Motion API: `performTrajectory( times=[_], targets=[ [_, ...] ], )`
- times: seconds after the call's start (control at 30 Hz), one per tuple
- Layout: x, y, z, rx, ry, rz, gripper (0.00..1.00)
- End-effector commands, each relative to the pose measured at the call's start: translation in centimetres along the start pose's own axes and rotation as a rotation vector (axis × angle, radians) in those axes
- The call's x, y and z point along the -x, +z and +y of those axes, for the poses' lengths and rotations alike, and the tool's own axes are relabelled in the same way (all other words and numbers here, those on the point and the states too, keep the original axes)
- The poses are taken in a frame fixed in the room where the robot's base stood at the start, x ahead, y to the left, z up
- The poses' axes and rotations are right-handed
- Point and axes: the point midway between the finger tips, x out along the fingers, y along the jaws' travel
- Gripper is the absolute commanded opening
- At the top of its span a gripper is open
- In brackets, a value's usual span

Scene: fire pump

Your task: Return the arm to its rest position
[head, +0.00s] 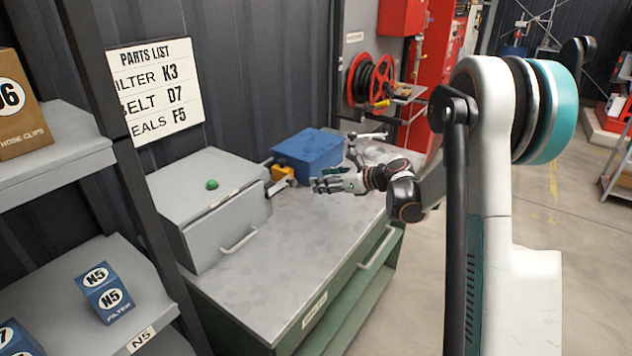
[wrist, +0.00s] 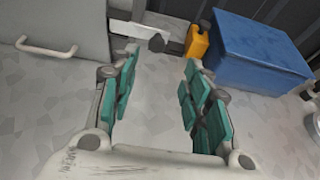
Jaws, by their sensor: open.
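My gripper (head: 322,184) is at the end of my arm, reaching out over the grey workbench top (head: 290,260) at mid-picture in the head view. In the wrist view my gripper (wrist: 160,100) has its two teal-padded fingers spread apart, with only bare bench surface between them. It holds nothing. My arm (head: 400,190) is stretched out leftward from my body over the bench. No contact between the fingers and any object shows.
A grey lidded box (head: 215,205) with a green knob stands left of my gripper. A blue box (head: 308,152) and a yellow item (head: 282,174) stand behind it. A shelf rack (head: 90,250) is at the left. The front bench top is clear.

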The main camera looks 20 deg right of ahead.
Motion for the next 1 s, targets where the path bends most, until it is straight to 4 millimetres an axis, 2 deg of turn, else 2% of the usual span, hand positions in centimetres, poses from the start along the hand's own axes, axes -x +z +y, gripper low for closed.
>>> performTrajectory(
  times=[0.5,0.63,0.77,1.0],
  targets=[
    [0.4,0.0,0.0,0.001,0.0,0.0,0.44],
    [0.5,0.7,0.8,0.039,0.007,0.01,0.44],
    [1.1,3.0,3.4,0.183,0.033,0.047,0.44],
    [3.7,7.9,11.2,0.619,0.127,0.137,0.44]
  ],
)
